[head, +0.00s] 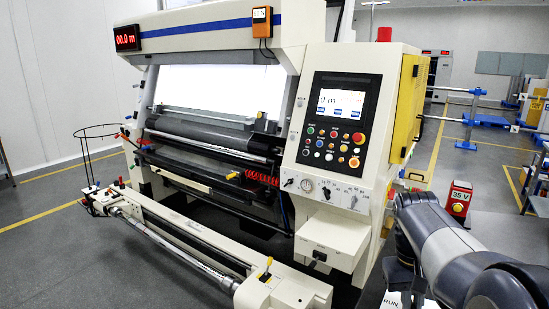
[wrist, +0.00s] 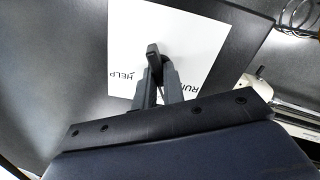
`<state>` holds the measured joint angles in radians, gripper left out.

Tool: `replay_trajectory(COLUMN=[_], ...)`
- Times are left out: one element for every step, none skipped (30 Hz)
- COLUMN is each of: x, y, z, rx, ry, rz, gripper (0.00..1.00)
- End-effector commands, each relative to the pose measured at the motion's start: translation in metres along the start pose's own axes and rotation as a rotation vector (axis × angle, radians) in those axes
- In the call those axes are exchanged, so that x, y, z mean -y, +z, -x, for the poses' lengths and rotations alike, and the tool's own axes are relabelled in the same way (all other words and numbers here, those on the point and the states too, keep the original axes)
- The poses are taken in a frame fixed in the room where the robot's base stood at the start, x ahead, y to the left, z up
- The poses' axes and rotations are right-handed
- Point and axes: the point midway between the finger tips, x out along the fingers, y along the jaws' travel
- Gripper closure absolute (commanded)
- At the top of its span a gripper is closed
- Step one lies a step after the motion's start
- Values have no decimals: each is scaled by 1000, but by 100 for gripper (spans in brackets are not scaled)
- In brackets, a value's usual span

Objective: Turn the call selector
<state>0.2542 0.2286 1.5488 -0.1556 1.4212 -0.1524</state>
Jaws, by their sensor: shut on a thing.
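The call selector (wrist: 152,50) shows in the wrist view as a small dark handle in front of a white label plate (wrist: 195,38). The plate carries the word HELP on the left and a partly hidden RUN on the right. My gripper (wrist: 158,74) is shut on the selector's handle, with its fingers hiding the lower part. I cannot tell which word the selector points at. In the head view, a bit of the plate with RUN (head: 392,299) shows at the bottom edge, beneath my arm; the selector itself is hidden there.
A large cream inspection machine (head: 345,200) with a screen and buttons stands left of my arm. Blue-footed racks (head: 475,105) are farther back right. Grey floor is open at left.

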Motion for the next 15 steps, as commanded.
replay_trajectory(x=[0, 0, 0, 0, 0, 0, 0, 0, 0, 0, 0, 0, 0, 0, 0], y=[0, 0, 0, 0, 0, 0, 0, 0, 0, 0, 0, 0, 0, 0, 0], z=[0, 0, 0, 0, 1, 1, 1, 1, 1, 1, 1, 1, 1, 1, 0], rx=[-1, -1, -1, -1, -1, -1, -1, -1, -1, -1, -1, -1, -1, -1, -1], ry=[0, 0, 0, 0, 0, 0, 0, 0, 0, 0, 0, 0, 0, 0, 0], rz=[1, 1, 1, -3, -11, -31, -54, -81, -119, -147, -173, -204, -223, -237, -252], gripper=[100, 100, 100, 100, 100, 100, 100, 100, 100, 100, 100, 100, 100, 100, 100])
